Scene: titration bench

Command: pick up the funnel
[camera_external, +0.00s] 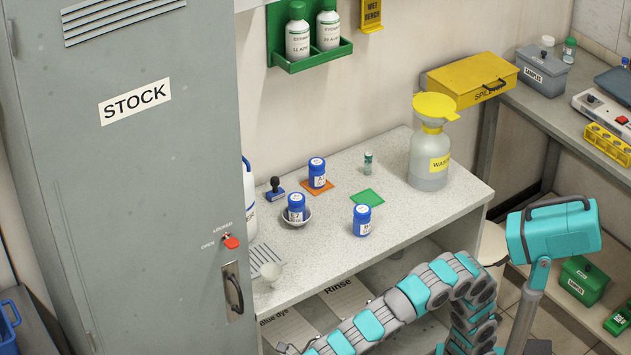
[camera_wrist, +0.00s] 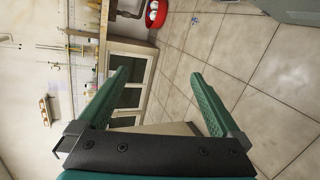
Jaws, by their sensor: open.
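A small pale funnel-like vessel (camera_external: 268,272) stands at the front left corner of the speckled bench top (camera_external: 325,240), beside a striped card; its exact shape is hard to tell. A yellow funnel-shaped top (camera_external: 435,106) with a flat lid sits on the translucent waste bottle (camera_external: 428,160) at the bench's right end. My gripper (camera_wrist: 159,77) is open in the wrist view, its two green fingers wide apart with nothing between them. Neither funnel shape can be made out in the wrist view. In the external view my arm is low in front of the bench, and the gripper cannot be made out.
Blue-capped jars (camera_external: 362,220) stand mid-bench, one in a dish, one on an orange mat (camera_external: 320,186). A green mat (camera_external: 367,197) is bare. A grey stock cabinet (camera_external: 120,200) closes off the left. The wrist view shows open tiled floor (camera_wrist: 235,60) and a red bowl (camera_wrist: 157,14).

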